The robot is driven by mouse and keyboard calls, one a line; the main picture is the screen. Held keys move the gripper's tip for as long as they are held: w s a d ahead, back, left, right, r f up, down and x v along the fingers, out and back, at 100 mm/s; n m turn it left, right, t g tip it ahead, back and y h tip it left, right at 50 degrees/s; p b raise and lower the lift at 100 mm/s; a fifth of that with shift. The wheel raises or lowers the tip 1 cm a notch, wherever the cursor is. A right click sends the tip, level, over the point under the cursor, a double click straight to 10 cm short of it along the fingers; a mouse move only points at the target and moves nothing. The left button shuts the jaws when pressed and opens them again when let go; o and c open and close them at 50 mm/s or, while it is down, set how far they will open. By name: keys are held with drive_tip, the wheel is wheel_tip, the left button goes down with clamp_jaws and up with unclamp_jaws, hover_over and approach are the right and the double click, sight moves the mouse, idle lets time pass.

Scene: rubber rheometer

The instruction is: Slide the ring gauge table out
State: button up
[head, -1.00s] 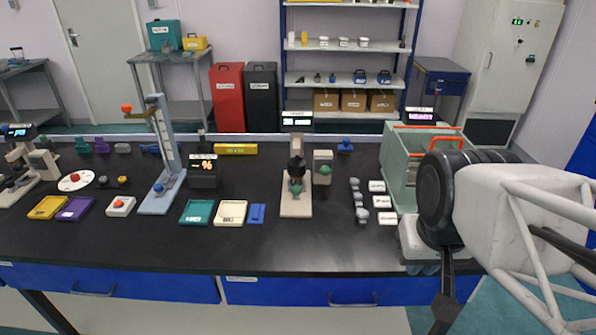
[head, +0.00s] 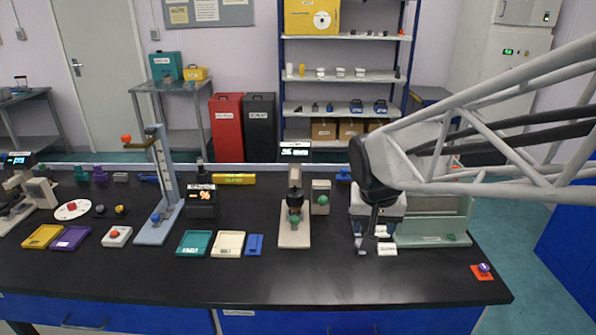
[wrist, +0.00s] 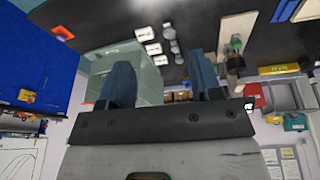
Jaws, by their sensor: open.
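A cream gauge stand (head: 295,238) with a dark ring-like part and a green knob (head: 295,219) stands mid-bench; it looks the likeliest ring gauge table, but I cannot tell for sure. It also shows at the upper right of the wrist view (wrist: 234,30). A cream block with another green knob (head: 321,199) stands just right of it. My gripper (head: 366,243) is right of the stand, above the white cards, apart from it. In the wrist view my gripper (wrist: 163,72) has two blue fingers spread wide with nothing between them. My arm hides part of the bench behind it.
Teal (head: 195,243) and cream trays (head: 229,243) and a blue pad (head: 254,244) lie left of the stand. The front bench strip is clear.

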drive_tip(key=w+a+f, duration=0.3)
drive_tip(key=w+a, duration=0.1)
drive_tip(key=w, duration=0.4)
drive_tip(key=w+a+f, duration=0.3)
drive_tip(key=w+a, duration=0.1)
drive_tip(key=w, duration=0.3)
drive_tip(key=m+t, duration=0.1)
approach(294, 219)
drive_tip(key=shift+x, duration=0.75)
drive_tip(key=shift+f, duration=0.1)
drive_tip(key=shift+x, duration=3.8)
drive_tip(key=shift+w, duration=0.15)
clamp_jaws()
